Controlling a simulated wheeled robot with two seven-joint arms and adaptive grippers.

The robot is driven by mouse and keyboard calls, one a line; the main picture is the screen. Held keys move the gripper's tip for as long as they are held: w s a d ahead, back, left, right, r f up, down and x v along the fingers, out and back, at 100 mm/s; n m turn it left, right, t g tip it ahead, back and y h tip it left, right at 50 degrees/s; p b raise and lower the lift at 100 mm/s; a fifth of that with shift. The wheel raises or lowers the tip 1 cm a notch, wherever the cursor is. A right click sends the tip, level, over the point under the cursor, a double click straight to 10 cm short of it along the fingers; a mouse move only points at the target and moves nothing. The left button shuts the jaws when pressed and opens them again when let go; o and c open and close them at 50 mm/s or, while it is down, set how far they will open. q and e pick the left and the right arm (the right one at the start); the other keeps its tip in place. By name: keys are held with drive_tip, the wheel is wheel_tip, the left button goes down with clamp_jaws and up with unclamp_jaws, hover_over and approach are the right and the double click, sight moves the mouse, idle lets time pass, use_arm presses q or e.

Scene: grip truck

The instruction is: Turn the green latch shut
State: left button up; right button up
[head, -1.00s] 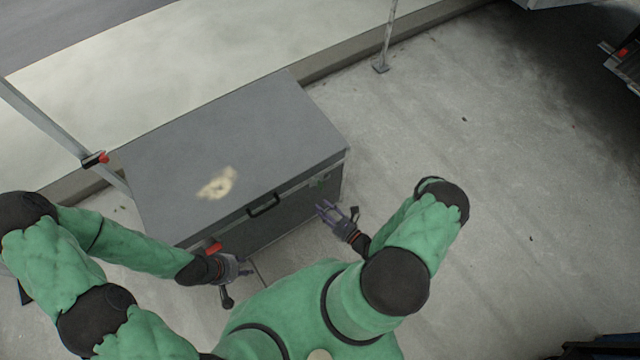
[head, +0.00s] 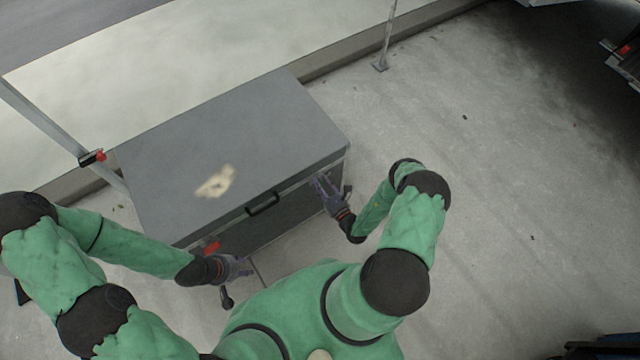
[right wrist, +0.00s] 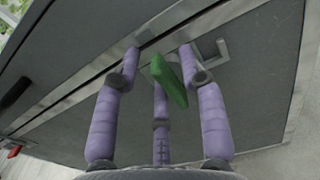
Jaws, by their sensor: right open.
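The green latch (right wrist: 168,80) is on the front of the grey box, just below the lid's metal edge, in the right wrist view. It is tilted, and a metal bracket (right wrist: 205,54) is beside it. My right gripper (right wrist: 160,62) is open, with its purple fingers spread around the latch; I cannot tell whether they touch it. In the head view my right gripper (head: 322,184) hides the latch at the box's right front. My left gripper (head: 238,268) is by the left front of the box, near a red latch (head: 211,247); its finger opening is unclear.
The grey box (head: 230,140) has a closed lid with a pale patch and a black front handle (head: 262,204). A metal post with a red part (head: 92,157) stands at its left. Concrete floor (head: 480,150) to the right is clear.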

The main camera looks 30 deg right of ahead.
drive_tip(key=shift+w, duration=0.3)
clamp_jaws()
drive_tip(key=shift+n, duration=0.4)
drive_tip(key=shift+s+a+f+n+p, duration=0.1)
drive_tip(key=shift+a+f+n+p, duration=0.15)
drive_tip(key=shift+n, duration=2.6)
drive_tip(key=shift+w+a+f+n+p, duration=0.15)
drive_tip(key=shift+f+n, duration=0.25)
drive_tip(key=shift+n, duration=2.5)
drive_tip(key=shift+s+a+f+n+p, duration=0.2)
drive_tip(key=shift+f+n, duration=0.1)
drive_tip(key=shift+n, duration=2.55)
